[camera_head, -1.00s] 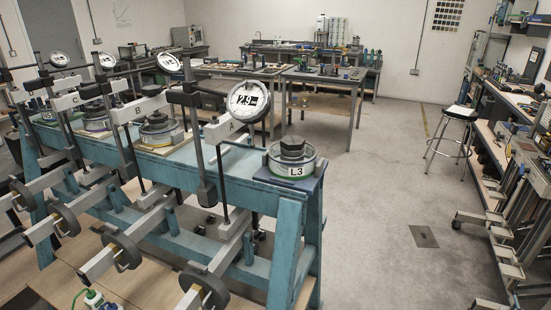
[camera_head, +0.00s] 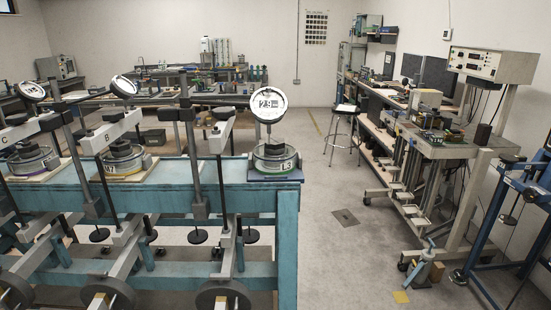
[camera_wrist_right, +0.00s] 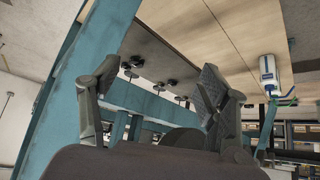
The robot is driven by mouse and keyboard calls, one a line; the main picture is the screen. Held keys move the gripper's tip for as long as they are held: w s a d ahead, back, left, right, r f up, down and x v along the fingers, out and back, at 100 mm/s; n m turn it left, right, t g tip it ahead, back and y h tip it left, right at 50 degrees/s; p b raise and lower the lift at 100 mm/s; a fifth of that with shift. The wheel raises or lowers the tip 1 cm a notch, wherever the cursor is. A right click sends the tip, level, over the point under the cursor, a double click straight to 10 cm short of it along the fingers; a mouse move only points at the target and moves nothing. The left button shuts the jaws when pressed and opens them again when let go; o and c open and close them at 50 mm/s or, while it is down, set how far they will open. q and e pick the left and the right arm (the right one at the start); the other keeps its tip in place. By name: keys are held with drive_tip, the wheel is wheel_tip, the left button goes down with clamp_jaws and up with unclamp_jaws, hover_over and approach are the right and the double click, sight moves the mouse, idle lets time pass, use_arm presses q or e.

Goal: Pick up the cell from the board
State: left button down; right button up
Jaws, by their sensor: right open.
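A round cell labelled L3 (camera_head: 275,157), with a clear wall and a dark weight-like top, sits upright on a blue board (camera_head: 287,178) at the right end of the teal bench (camera_head: 285,240). The cell is not visible in that view. Neither gripper shows in the head view.
More cells (camera_head: 125,158) and lever arms line the bench to the left. Clear grey floor lies right of the bench, with a stool (camera_head: 343,125) and an instrument cart (camera_head: 445,145) beyond. A bottle (camera_wrist_right: 268,70) lies at the wrist view's right.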

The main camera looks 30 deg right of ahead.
wheel_tip(320, 180, up, 14)
drive_tip(key=w+d+t, duration=0.2)
drive_tip(key=m+t+h, duration=0.2)
drive_tip(key=t+h, duration=0.1)
drive_tip(key=t, duration=0.5)
approach(279, 145)
drive_tip(key=w+p, duration=0.1)
drive_tip(key=w, duration=0.3)
drive_tip(key=w+d+p, duration=0.1)
drive_tip(key=w, duration=0.1)
drive_tip(key=shift+w+p, duration=0.15)
drive_tip(key=shift+p, duration=0.2)
drive_tip(key=shift+m, duration=0.3)
drive_tip(key=w, duration=0.1)
drive_tip(key=w+p, duration=0.1)
drive_tip(key=w, duration=0.1)
drive_tip(key=w+d, duration=0.1)
drive_tip(key=w, duration=0.1)
drive_tip(key=shift+w, duration=0.15)
drive_tip(key=shift+w+f+p, duration=0.15)
drive_tip(key=shift+w+p, duration=0.15)
drive_tip(key=shift+w, duration=0.25)
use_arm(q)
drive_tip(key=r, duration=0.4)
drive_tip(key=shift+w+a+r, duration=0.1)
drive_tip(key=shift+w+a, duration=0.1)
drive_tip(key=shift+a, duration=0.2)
use_arm(e)
drive_tip(key=shift+c, duration=0.2)
clamp_jaws()
